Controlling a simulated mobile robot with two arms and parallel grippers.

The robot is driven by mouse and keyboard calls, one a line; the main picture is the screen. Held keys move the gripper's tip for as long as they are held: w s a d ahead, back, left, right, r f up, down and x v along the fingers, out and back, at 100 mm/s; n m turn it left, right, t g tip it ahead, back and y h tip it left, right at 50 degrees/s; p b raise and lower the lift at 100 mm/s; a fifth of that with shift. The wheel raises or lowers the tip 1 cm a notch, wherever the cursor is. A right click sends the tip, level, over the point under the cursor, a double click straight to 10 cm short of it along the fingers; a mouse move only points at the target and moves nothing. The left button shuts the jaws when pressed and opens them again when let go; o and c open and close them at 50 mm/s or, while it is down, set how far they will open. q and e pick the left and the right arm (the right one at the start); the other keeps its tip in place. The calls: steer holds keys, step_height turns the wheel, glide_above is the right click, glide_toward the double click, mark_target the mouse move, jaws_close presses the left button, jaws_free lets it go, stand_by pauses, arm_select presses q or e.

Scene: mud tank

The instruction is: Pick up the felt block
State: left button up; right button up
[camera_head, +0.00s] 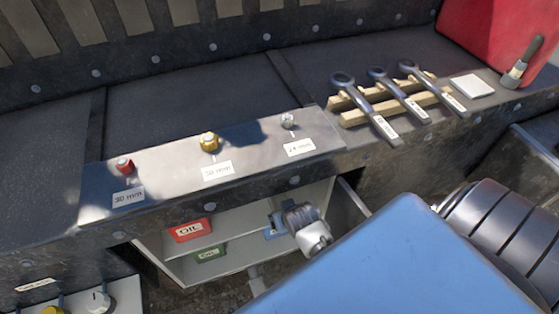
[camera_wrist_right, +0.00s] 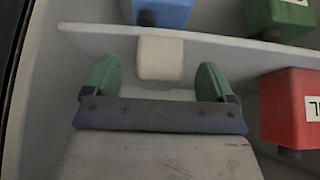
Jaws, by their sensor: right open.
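A pale, off-white block (camera_wrist_right: 160,58), which looks like the felt block, sits against a white shelf (camera_wrist_right: 95,38) in the right wrist view, where the picture looks upside down. My right gripper (camera_wrist_right: 157,76) is open, with one green fingertip to each side of the block's near end. The fingers do not close on it, and I cannot tell whether they touch it. In the head view I cannot make out the block or the fingertips inside the cabinet. My left gripper is not in view.
The open cabinet holds a red oil container (camera_head: 190,230) on its upper shelf and a green one (camera_head: 207,254) below. A blue container (camera_wrist_right: 163,12) also shows in the wrist view. Above, a ledge (camera_head: 160,183) carries labelled bolts; several wrenches (camera_head: 375,105) lie to the right.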

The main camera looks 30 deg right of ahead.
steer(key=w, duration=0.2)
steer(key=w+d, duration=0.1)
steer(key=w, duration=0.1)
steer(key=shift+w+p, duration=0.15)
steer(key=shift+p, duration=0.15)
steer(key=shift+w+d+f, duration=0.1)
steer(key=shift+w+f, duration=0.15)
steer(key=shift+f, duration=0.25)
steer(key=shift+s, duration=0.1)
steer(key=shift+c, duration=0.4)
steer(key=c, duration=1)
steer(key=shift+r+b, duration=0.15)
steer(key=shift+b, duration=0.15)
steer(key=s+a, duration=0.1)
steer(key=s, duration=0.4)
steer(key=s+a+b, duration=0.1)
steer(key=s+a, duration=0.1)
steer(key=s, duration=0.4)
steer(key=s+a+b, duration=0.1)
steer(key=s, duration=0.5)
steer(key=shift+s+a+r, duration=0.15)
steer(key=shift+s, duration=0.1)
